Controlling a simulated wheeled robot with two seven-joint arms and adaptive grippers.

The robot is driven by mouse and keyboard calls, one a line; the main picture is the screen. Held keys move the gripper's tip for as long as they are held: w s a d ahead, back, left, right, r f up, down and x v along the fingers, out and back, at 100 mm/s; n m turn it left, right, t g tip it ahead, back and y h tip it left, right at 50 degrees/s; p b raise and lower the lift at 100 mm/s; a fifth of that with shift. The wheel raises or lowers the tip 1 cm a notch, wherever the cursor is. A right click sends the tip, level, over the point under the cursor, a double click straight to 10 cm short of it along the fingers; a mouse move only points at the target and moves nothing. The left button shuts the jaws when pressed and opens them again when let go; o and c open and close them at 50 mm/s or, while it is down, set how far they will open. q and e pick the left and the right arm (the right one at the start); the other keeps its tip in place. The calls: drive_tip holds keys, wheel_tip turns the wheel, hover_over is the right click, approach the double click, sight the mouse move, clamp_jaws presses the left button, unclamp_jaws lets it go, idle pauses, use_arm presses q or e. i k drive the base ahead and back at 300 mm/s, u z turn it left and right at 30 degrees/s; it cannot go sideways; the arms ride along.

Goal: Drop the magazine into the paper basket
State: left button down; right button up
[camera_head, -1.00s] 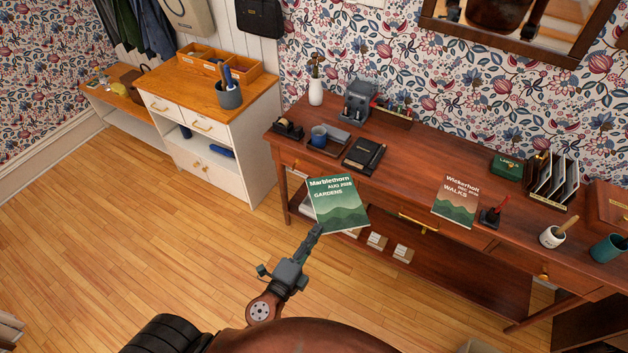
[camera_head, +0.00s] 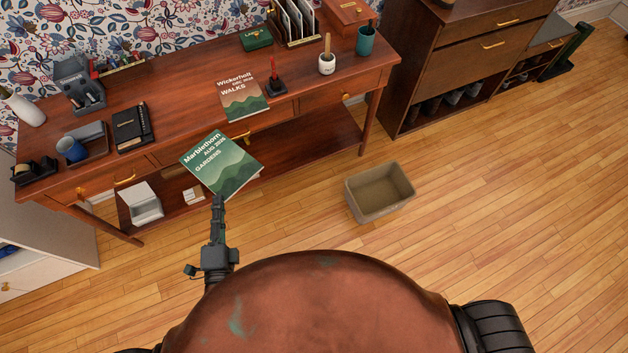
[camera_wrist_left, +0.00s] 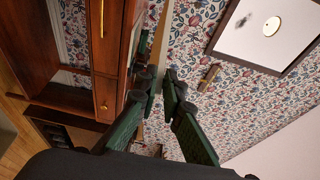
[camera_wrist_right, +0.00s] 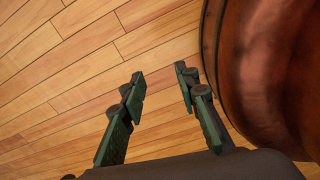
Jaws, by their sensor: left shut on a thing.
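The green magazine (camera_head: 222,165), titled Marblethorn Gardens, is held by its near edge in my left gripper (camera_head: 219,200). It is in front of the desk's front edge, above the floor, tilted in the head view. In the left wrist view my left gripper (camera_wrist_left: 160,82) has its fingers close together, with a thin edge between them. The paper basket (camera_head: 379,191) is an empty beige bin on the floor, right of the magazine and apart from it. My right gripper (camera_wrist_right: 158,80) is open and empty above the floor in the right wrist view; the head view does not show it.
The wooden desk (camera_head: 180,107) runs along the wall, with a second magazine, Wickerholt Walks (camera_head: 243,99), lying on top. A dark cabinet (camera_head: 455,65) stands at the upper right. The floor around the basket is clear.

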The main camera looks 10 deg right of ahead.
sight(370, 198)
drive_tip(key=z, duration=2.3)
drive_tip(key=k, duration=0.85)
drive_tip(key=u, duration=1.05)
drive_tip(key=i, duration=0.5)
drive_tip(key=z, duration=0.1)
